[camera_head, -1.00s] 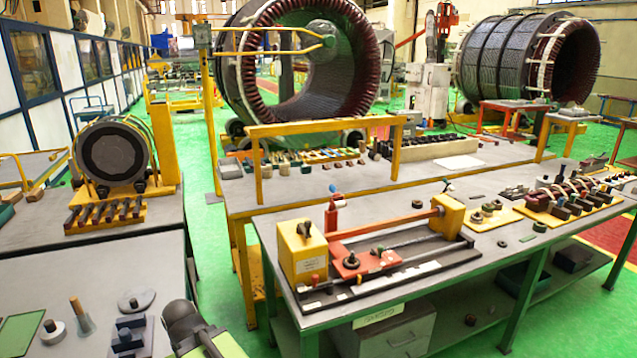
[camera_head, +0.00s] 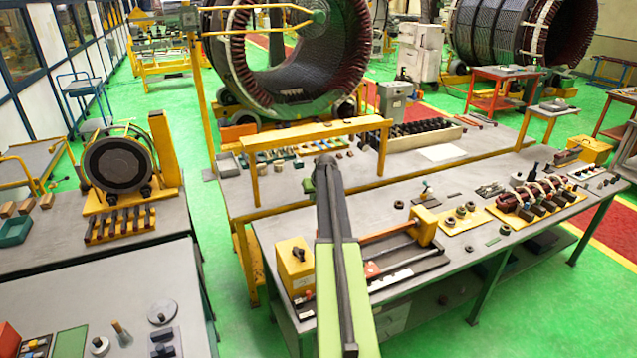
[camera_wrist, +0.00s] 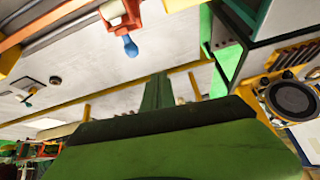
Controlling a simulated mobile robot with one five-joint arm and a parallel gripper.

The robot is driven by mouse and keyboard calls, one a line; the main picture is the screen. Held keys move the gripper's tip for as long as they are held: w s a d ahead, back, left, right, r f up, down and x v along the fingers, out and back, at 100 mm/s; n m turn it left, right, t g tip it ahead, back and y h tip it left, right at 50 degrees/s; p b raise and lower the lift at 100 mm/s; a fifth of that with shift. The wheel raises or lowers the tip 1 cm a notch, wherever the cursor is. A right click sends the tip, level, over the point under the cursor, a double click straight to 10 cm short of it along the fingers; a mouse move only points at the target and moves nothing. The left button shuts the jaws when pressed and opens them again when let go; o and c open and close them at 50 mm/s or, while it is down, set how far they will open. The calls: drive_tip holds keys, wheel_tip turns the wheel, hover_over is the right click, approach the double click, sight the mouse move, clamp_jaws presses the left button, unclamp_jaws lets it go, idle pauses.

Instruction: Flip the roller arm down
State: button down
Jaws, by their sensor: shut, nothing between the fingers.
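The winding fixture stands on the grey workbench (camera_head: 270,232), with a yellow crank box (camera_head: 295,267) at its left end and a yellow block (camera_head: 424,226) at its right end. A red upright piece (camera_wrist: 118,14) with a blue knob (camera_wrist: 130,46), which looks like the roller arm, shows at the top of the wrist view. My gripper (camera_head: 324,170) is shut and empty, at the far end of my raised arm. The wrist view also shows my gripper (camera_wrist: 158,92), apart from the blue knob.
A yellow frame (camera_head: 318,139) stands behind the fixture. Coils on a yellow plate (camera_head: 487,211) lie to the right on the bench. A round dark drum (camera_head: 118,166) stands on the left table. Green floor (camera_head: 232,300) separates the tables.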

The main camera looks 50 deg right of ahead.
drive_tip(key=d, duration=0.1)
drive_tip(key=d+r, duration=0.1)
drive_tip(key=d, duration=0.1)
drive_tip(key=s+d+r, duration=0.1)
drive_tip(key=shift+d+r, duration=0.1)
drive_tip(key=shift+d, duration=0.1)
wheel_tip(320, 180, down, 9)
drive_tip(key=w+b, duration=0.1)
drive_tip(key=b, duration=0.8)
drive_tip(key=shift+w+d, duration=0.2)
drive_tip(key=shift+f, duration=0.2)
